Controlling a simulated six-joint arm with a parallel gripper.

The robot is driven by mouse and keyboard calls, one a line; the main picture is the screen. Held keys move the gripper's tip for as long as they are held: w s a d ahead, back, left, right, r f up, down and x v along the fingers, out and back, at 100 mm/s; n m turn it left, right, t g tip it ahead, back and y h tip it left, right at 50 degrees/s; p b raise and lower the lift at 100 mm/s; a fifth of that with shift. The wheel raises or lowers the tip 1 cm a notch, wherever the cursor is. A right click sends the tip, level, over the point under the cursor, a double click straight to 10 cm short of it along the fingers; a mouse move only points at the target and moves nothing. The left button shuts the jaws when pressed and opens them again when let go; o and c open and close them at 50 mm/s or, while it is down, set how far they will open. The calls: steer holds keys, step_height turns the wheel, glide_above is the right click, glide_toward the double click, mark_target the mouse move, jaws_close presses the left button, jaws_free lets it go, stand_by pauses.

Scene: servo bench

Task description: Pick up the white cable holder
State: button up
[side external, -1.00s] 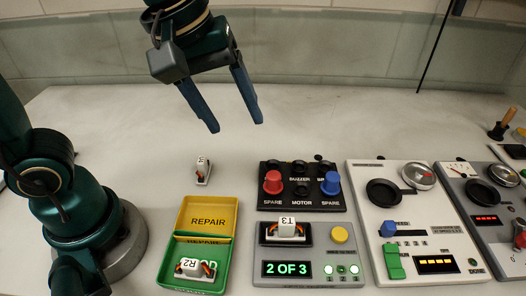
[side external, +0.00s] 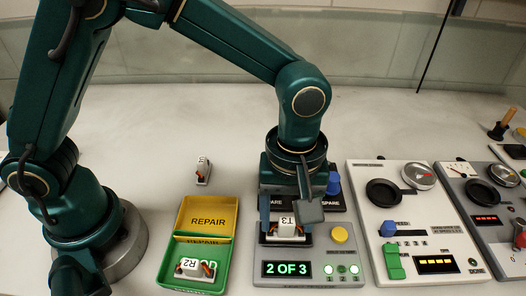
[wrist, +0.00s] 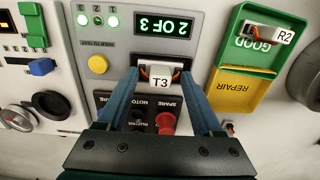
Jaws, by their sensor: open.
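A white holder marked T3 (side external: 287,228), with orange wires, sits in the dark slot of the grey panel that reads 2 OF 3. It also shows in the wrist view (wrist: 160,82). My gripper (wrist: 160,76) is open, with one finger on each side of this holder. I cannot tell whether the fingers touch it. A similar white piece marked R2 (side external: 190,267) lies in the green GOOD tray; it also shows in the wrist view (wrist: 283,36). A third white piece (side external: 203,170) stands on the bench behind the yellow REPAIR tray.
The yellow REPAIR tray (side external: 208,208) and green tray (side external: 166,272) stand left of the panel. A black box with a blue knob (side external: 333,183) is partly hidden behind my gripper. White and grey instrument panels (side external: 430,220) fill the right. The back of the bench is clear.

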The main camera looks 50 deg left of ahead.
steer(key=shift+f, duration=0.6)
steer(key=shift+c, duration=0.3)
jaws_close()
steer(key=shift+r, duration=0.1)
